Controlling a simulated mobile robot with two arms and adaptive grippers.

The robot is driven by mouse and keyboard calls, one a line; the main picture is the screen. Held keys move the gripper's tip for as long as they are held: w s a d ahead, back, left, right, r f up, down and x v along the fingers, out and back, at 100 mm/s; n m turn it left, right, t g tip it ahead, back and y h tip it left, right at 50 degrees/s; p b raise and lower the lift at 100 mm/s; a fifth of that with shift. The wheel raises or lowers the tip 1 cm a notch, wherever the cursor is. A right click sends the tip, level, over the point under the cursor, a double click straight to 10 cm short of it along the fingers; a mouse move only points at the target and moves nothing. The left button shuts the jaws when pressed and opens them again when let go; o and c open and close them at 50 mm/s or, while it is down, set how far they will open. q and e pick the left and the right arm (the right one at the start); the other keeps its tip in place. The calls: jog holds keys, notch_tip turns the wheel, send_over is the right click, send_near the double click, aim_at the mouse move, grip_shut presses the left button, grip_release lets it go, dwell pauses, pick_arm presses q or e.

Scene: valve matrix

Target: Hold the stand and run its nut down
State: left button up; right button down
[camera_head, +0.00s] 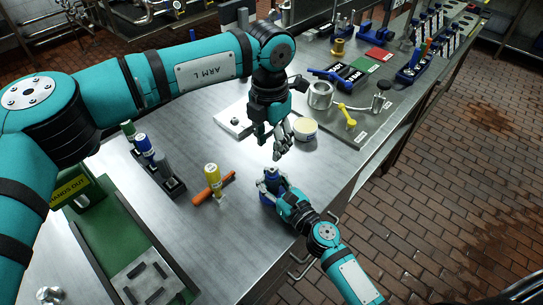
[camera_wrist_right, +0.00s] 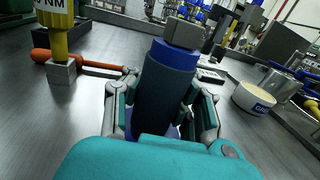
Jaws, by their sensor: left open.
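The stand is a dark blue post (camera_wrist_right: 165,88) with a brighter blue collar and a grey blocky nut (camera_wrist_right: 184,32) on top. In the head view the stand (camera_head: 271,186) is upright near the table's front edge. My right gripper (camera_head: 277,194) is low at the stand, with fingers on both sides of the post; in the right wrist view they look closed against it. My left gripper (camera_head: 281,153) points down, open and empty, above and slightly beyond the stand, apart from it. The thread below the nut cannot be made out.
A yellow tool (camera_head: 212,176) marked NM stands left of the stand, beside an orange bar (camera_head: 204,194). A cream tub (camera_head: 305,128) stands behind my left gripper. A steel cup (camera_head: 320,95) and a yellow-handled valve (camera_head: 345,110) are beyond.

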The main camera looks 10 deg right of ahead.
jog(key=shift+f, duration=0.1)
pick_arm(q)
notch_tip(320, 180, up, 4)
dwell(0.4)
pick_arm(e)
jog(key=c, duration=1.1)
grip_release()
jog(key=shift+c, duration=0.2)
jog(key=shift+s, duration=0.1)
